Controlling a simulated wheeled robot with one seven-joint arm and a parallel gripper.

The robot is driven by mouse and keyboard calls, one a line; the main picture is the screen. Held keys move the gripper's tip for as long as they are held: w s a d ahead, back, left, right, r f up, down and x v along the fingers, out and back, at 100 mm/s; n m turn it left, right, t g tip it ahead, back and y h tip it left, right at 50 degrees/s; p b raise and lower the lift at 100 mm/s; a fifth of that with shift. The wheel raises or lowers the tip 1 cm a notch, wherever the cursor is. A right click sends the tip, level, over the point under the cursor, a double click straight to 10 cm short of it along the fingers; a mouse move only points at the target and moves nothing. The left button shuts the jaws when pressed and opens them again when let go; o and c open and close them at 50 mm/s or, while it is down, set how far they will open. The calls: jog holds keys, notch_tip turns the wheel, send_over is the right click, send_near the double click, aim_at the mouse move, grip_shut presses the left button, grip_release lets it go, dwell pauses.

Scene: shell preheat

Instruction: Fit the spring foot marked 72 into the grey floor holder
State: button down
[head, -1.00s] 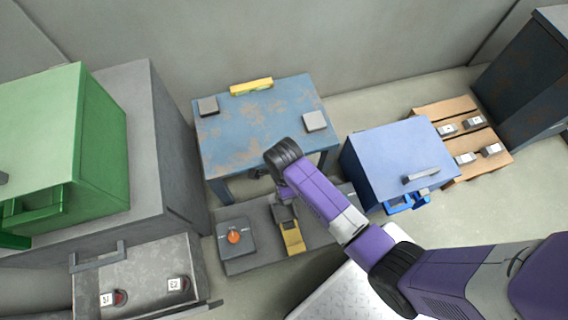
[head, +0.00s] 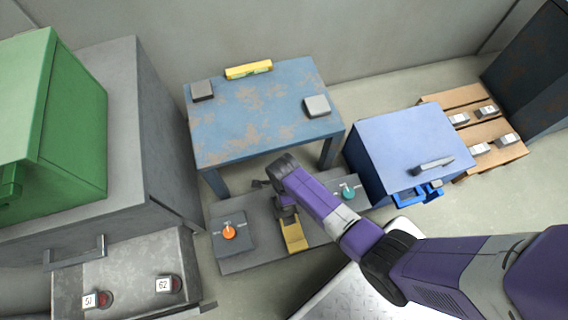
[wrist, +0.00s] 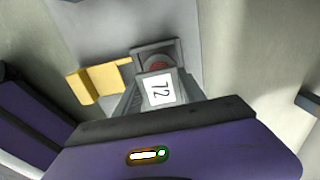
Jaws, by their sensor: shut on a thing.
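The spring foot marked 72 (wrist: 158,90) is in my gripper (wrist: 158,96), its white label facing the wrist camera and its red end pointing away. The grey floor holder (wrist: 152,47) shows in the wrist view as a grey frame around or just behind that red end; I cannot tell whether the foot is inside it or above it. A yellow piece (wrist: 98,82) stands beside it. In the head view my gripper (head: 286,208) is low over the floor plate, next to the yellow piece (head: 293,235), and hides most of the holder and the foot.
The grey floor plate (head: 262,260) carries an orange knob (head: 229,232) on the left and a teal knob (head: 348,191) on the right. The blue table (head: 250,120) stands behind, the blue cabinet (head: 400,150) at right. Feet marked 51 (head: 90,300) and 62 (head: 163,284) lie at lower left.

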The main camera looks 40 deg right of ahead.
jog(key=shift+f+b, duration=0.35)
jog(key=shift+f, duration=0.75)
jog(key=shift+f, duration=0.4)
jog(key=c, duration=0.7)
grip_release()
jog(key=shift+r, duration=0.1)
